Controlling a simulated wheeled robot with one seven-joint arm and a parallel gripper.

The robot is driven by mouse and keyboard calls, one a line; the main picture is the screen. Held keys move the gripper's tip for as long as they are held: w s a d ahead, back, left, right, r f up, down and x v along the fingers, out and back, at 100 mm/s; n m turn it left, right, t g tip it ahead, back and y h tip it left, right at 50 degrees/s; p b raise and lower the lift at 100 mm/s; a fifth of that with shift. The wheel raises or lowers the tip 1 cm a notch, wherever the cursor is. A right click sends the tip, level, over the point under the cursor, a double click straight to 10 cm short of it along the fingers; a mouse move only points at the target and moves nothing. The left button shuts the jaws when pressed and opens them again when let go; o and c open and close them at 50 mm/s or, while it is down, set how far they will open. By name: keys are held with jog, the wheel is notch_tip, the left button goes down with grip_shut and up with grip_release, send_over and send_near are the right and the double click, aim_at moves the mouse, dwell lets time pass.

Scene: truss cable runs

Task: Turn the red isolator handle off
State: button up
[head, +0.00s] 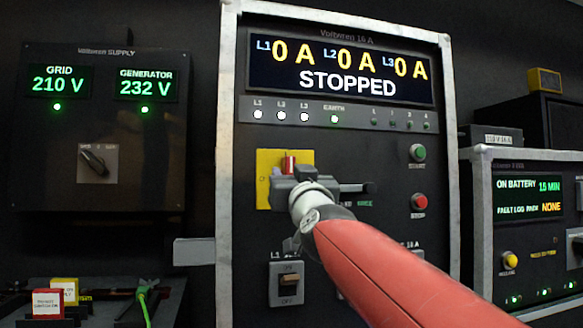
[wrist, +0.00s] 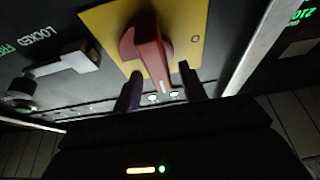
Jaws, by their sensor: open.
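The red isolator handle (wrist: 146,45) sits on a yellow plate (wrist: 100,20) marked "O" on its right in the wrist view. The handle's narrow end points down in that view, between the two dark fingers of my gripper (wrist: 161,84). The fingers are apart, one on each side of that end; I cannot tell whether either touches it. In the head view, only the upper end of the handle (head: 289,163) shows above my gripper (head: 292,180), which hides most of the handle. The yellow plate (head: 268,160) shows behind it.
The panel's display (head: 340,70) reads STOPPED with 0 A on three lines. A lever (head: 355,188) sticks out right of my gripper. Green (head: 417,153) and red (head: 419,202) buttons are farther right. A switch (head: 288,282) is below. A metal frame (head: 229,150) edges the panel.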

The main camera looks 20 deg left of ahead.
jog(key=shift+w+a+r, duration=0.15)
jog(key=shift+w+a, duration=0.05)
jog(key=shift+w, duration=0.1)
grip_shut()
